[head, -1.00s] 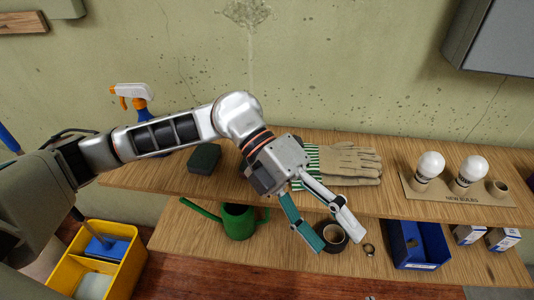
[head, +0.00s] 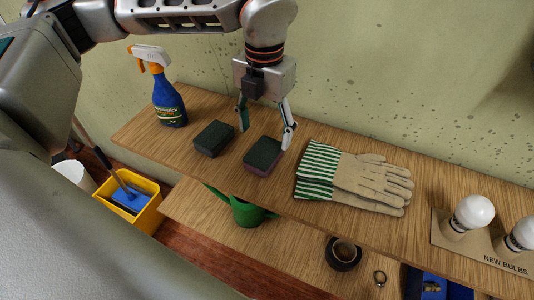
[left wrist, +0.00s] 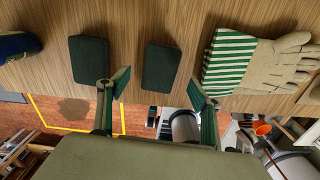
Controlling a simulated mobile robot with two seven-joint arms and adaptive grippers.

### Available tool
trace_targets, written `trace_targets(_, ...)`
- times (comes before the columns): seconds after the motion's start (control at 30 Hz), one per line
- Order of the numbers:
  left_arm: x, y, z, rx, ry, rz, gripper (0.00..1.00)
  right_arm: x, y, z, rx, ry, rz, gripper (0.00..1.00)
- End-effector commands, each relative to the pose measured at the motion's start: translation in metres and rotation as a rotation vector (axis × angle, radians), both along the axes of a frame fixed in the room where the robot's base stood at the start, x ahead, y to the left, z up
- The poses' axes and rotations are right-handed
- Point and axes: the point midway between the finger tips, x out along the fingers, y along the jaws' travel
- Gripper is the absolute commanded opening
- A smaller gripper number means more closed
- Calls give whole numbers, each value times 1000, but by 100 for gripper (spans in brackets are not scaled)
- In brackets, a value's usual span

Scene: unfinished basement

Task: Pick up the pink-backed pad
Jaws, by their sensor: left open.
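Two dark green pads lie on the upper wooden shelf. The right pad (head: 262,155) shows a thin pinkish-purple lower edge, so it looks like the pink-backed one. The left pad (head: 213,139) shows only dark sides. In the left wrist view, the right pad (left wrist: 161,67) and the left pad (left wrist: 90,59) show only their dark green tops. My left gripper (head: 266,131) is open and empty, pointing down just above and behind the right pad. In the left wrist view, its fingers (left wrist: 158,92) are spread on either side of that pad's near end. My right gripper is not in view.
Striped work gloves (head: 355,180) lie right of the pads and a spray bottle (head: 167,97) stands to the left. Light bulbs in a holder (head: 473,215) are far right.

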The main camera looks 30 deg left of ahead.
Motion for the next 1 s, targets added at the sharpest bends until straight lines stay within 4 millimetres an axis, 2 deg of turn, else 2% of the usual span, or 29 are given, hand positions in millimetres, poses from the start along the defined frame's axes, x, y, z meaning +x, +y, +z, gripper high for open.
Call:
trace_targets(0.17,-1,0,-14,-1,2,0,65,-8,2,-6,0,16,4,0)
trace_targets(0.5,-5,0,-58,-2,3,-2,65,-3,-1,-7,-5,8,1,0)
trace_targets(0.73,-5,0,-59,-3,0,-2,65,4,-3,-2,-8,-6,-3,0)
trace_targets(0.87,-5,0,-59,-3,1,-2,40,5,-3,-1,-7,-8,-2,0)
trace_targets(0.9,-5,0,-59,-3,1,-2,37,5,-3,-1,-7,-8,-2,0)
trace_targets(1.0,-5,0,-59,-3,1,-2,37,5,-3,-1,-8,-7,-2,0)
